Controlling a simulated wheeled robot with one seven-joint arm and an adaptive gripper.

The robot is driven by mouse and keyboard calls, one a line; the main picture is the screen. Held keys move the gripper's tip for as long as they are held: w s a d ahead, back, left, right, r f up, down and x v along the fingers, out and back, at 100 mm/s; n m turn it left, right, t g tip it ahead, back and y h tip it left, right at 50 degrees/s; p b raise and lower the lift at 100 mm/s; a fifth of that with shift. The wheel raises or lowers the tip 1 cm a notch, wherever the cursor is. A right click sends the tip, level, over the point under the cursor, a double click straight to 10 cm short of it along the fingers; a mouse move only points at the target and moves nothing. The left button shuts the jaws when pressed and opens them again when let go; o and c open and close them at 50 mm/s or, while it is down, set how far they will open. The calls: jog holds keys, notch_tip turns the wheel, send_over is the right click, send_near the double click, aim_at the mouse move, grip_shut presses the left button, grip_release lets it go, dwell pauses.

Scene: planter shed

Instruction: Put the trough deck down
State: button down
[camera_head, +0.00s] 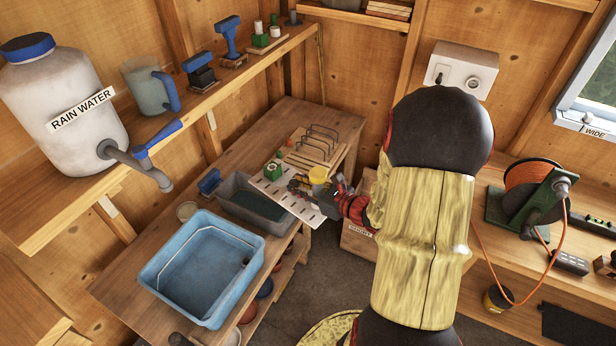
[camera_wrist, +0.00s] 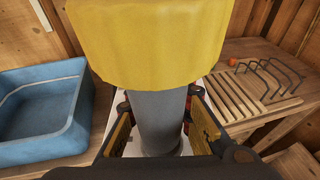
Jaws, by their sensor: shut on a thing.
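The trough deck (camera_head: 297,204) is a pale slotted panel over the right part of the grey trough (camera_head: 236,184). I cannot tell whether it touches the rim or hangs above it. A yellow cap (camera_head: 318,175) stands over the deck; in the wrist view this cap (camera_wrist: 150,40) tops a thick grey post (camera_wrist: 160,120). My gripper (camera_head: 334,196) is at the deck's right end. In the wrist view its fingers are shut on the post from both sides. The post's foot and much of the deck are hidden there.
A blue basin (camera_head: 203,268) stands left of the trough on the wooden bench. A slatted wooden rack with wire hoops (camera_head: 315,146) is behind. A shelf with a rain water jug (camera_head: 62,105) overhangs the left.

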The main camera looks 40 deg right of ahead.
jog(key=d+m+h, duration=0.1)
jog(key=d, duration=0.2)
jog(key=d+h, duration=0.1)
jog(key=d, duration=0.1)
jog(key=shift+w+d+m, duration=0.15)
jog(key=shift+d+m, duration=0.25)
jog(key=shift+w+d+f, duration=0.1)
jog(key=shift+d+f, duration=0.1)
jog(key=shift+d, duration=0.15)
jog(key=w+d+f+b, duration=0.1)
jog(key=w+d+f, duration=0.1)
jog(key=w+f, duration=0.1)
jog(key=w+d+f+b, duration=0.2)
jog(key=w+f, duration=0.1)
jog(key=w, duration=0.1)
jog(key=w+d+f+b, duration=0.1)
jog(key=w+d+f, duration=0.2)
jog(key=w, duration=0.1)
jog(key=shift+w+d+f, duration=0.1)
jog(key=shift+f, duration=0.1)
jog(key=shift+w+d+f+b, duration=0.1)
jog(key=shift+w+f+b, duration=0.05)
jog(key=shift+f+b, duration=0.8)
jog(key=shift+f, duration=0.8)
